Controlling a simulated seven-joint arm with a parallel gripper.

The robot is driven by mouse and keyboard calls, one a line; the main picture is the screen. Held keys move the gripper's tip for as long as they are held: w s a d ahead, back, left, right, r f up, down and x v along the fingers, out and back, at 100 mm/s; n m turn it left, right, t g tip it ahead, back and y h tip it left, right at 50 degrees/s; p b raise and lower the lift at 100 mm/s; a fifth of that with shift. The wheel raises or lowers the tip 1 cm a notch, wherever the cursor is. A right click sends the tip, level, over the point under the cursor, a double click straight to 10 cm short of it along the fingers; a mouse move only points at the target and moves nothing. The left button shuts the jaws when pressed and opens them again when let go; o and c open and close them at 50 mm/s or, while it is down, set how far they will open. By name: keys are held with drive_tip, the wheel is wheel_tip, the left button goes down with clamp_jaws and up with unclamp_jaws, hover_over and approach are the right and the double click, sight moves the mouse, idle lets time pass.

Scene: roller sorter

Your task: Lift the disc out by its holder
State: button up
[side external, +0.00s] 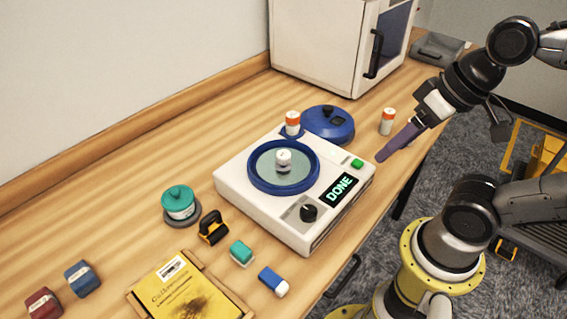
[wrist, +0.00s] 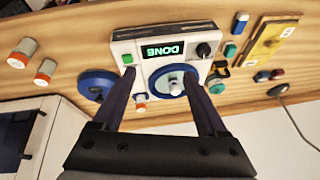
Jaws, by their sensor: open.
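The white roller sorter (side external: 245,180) stands on the wooden table with its display reading DONE. A grey-green disc (side external: 265,168) lies inside the sorter's round blue ring (side external: 252,178). A pale upright holder (side external: 284,158) stands at the middle of the disc. In the wrist view, the holder (wrist: 175,87) shows between my fingers but well beyond them. My gripper (side external: 381,158) is in the air to the right of the sorter, apart from the disc and holder. In the wrist view, my gripper (wrist: 160,72) has its two fingers wide apart with nothing between them.
A blue domed lid (side external: 328,124) lies behind the sorter, near orange-capped bottles (side external: 388,121) (side external: 293,123). A white cabinet (side external: 315,38) stands at the back.

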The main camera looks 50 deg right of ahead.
drive_tip(key=w+a+m+g+y, duration=0.2)
drive_tip(key=a+m+g+y, duration=0.15)
drive_tip(key=a+m, duration=0.2)
drive_tip(key=m+t+y, duration=0.3)
drive_tip(key=m+y, duration=0.4)
drive_tip(key=m, duration=0.6)
approach(283, 154)
drive_tip(key=s+a+r, duration=0.3)
drive_tip(key=r, duration=0.1)
drive_tip(key=d+f+m, duration=0.1)
drive_tip(key=d, duration=0.1)
drive_tip(key=d+f+m+t, duration=0.1)
drive_tip(key=d+f+m, duration=0.1)
drive_tip(key=d+f, duration=0.1)
drive_tip(key=shift+w+d+m+t+y, duration=0.25)
drive_tip(key=shift+w+d+t, duration=0.1)
drive_tip(key=shift+w, duration=0.05)
drive_tip(key=x, duration=0.8)
drive_tip(key=shift+a, duration=0.1)
drive_tip(key=shift+f+x, duration=0.15)
drive_tip(key=shift+x, duration=1.15)
drive_tip(key=shift+f+x, duration=0.15)
drive_tip(key=shift+x, duration=1.2)
clamp_jaws()
